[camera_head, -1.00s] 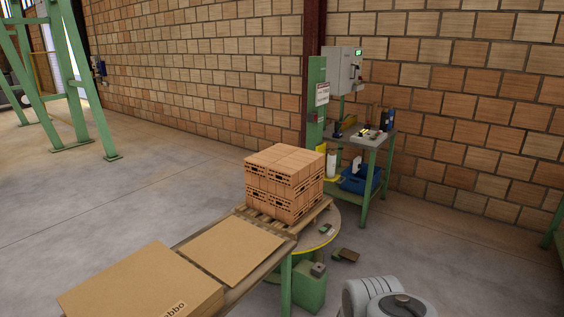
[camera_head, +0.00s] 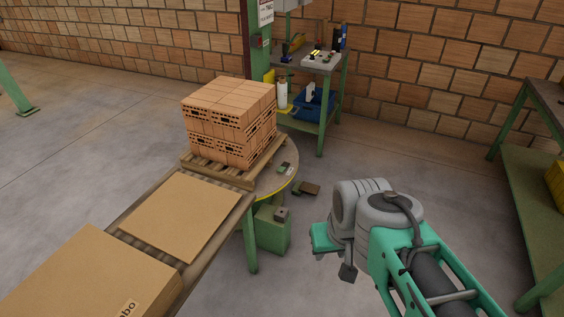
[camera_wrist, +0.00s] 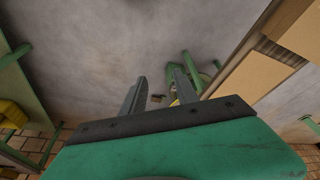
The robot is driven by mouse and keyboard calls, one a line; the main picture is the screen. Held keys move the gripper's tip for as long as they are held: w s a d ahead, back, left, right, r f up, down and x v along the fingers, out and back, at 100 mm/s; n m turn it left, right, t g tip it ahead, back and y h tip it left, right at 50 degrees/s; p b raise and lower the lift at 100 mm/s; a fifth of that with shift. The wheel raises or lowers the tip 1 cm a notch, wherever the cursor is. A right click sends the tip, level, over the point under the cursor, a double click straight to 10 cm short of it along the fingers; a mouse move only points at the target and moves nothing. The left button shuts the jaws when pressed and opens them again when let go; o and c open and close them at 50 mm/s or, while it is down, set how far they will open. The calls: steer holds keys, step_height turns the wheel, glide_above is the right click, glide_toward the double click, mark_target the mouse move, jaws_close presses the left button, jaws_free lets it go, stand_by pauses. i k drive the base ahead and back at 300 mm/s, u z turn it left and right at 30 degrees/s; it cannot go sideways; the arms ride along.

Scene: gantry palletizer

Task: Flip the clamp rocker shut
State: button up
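I cannot make out the clamp rocker for certain in either view. A small workbench (camera_head: 318,64) by the wall holds several small dark, white and yellow items, too small to tell apart. My gripper (camera_wrist: 158,80) shows in the wrist view with its two grey fingers apart and nothing between them. The floor lies beyond the fingers. In the head view my teal and grey arm is at the lower right, well apart from the workbench.
A brick stack (camera_head: 229,122) stands on a pallet (camera_head: 222,174) at the conveyor's end. Cardboard (camera_head: 182,213) lies on the conveyor, with a carton (camera_head: 90,280) nearer. A blue bin (camera_head: 313,104) sits under the workbench. A green table (camera_head: 548,205) is at right.

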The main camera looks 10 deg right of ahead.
mark_target(284, 166)
steer(key=u, duration=0.55)
steer(key=k, duration=0.65)
steer(key=z, duration=0.1)
steer(key=i, duration=0.6)
steer(key=z, duration=1.15)
steer(key=i, duration=1.7)
steer(key=u, duration=1.15)
steer(key=i, duration=0.75)
steer(key=u, duration=0.9)
